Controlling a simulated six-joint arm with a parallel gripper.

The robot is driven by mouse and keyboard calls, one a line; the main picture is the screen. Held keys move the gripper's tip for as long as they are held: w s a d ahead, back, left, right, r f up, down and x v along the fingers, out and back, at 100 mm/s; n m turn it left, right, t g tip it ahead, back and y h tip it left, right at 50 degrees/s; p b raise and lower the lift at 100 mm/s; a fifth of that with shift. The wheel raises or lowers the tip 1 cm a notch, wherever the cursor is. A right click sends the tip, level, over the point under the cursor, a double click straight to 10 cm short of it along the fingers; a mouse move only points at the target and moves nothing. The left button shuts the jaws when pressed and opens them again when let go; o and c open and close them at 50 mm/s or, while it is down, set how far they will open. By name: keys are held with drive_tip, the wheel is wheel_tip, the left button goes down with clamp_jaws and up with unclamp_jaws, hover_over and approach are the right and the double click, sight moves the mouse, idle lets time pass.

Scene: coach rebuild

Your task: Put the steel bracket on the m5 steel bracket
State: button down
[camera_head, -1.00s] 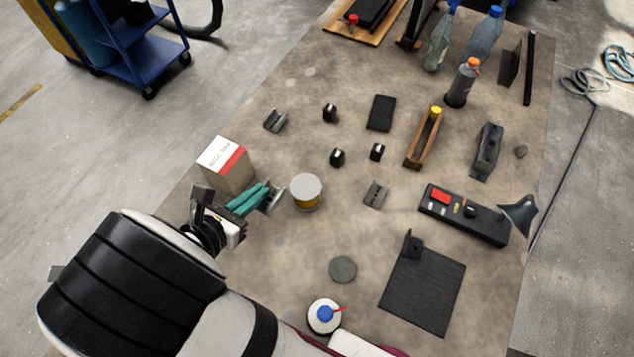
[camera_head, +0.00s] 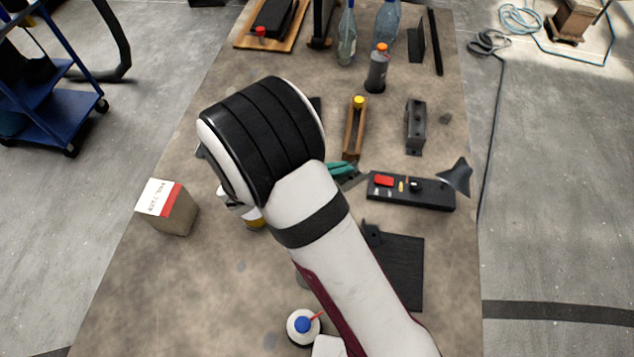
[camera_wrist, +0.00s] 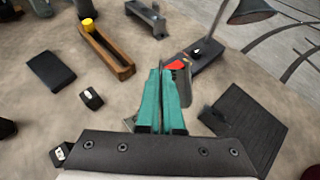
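My gripper (camera_wrist: 160,90) has teal fingers, close together with a narrow gap, and is over the middle of the table. It appears shut on a grey steel bracket (camera_wrist: 185,88), which sticks out to the right of the fingertips and partly covers the control box. In the head view the teal fingers (camera_head: 342,168) show past my arm, with grey metal (camera_head: 351,181) beside them. I cannot separate the held bracket from the m5 steel bracket there; the m5 one seems hidden under the fingers and the held part. The contact is not clear.
The control box (camera_head: 412,191) with a red button is just right of the fingers. A black mat (camera_head: 405,275) lies in front, a wooden tray (camera_head: 354,130) behind. A carton (camera_head: 167,207) stands at left. My arm hides much of the table's middle.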

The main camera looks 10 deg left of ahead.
drive_tip(key=a+f, duration=0.2)
drive_tip(key=a, duration=0.1)
drive_tip(key=a+f, duration=0.1)
drive_tip(key=a, duration=0.1)
drive_tip(key=shift+w+a+f, duration=0.15)
drive_tip(key=shift+w+f, duration=0.05)
drive_tip(key=shift+f, duration=0.05)
drive_tip(key=shift+a+f, duration=0.1)
drive_tip(key=shift+f, duration=1.85)
drive_tip(key=shift+f, duration=0.25)
drive_tip(key=c, duration=1.1)
unclamp_jaws()
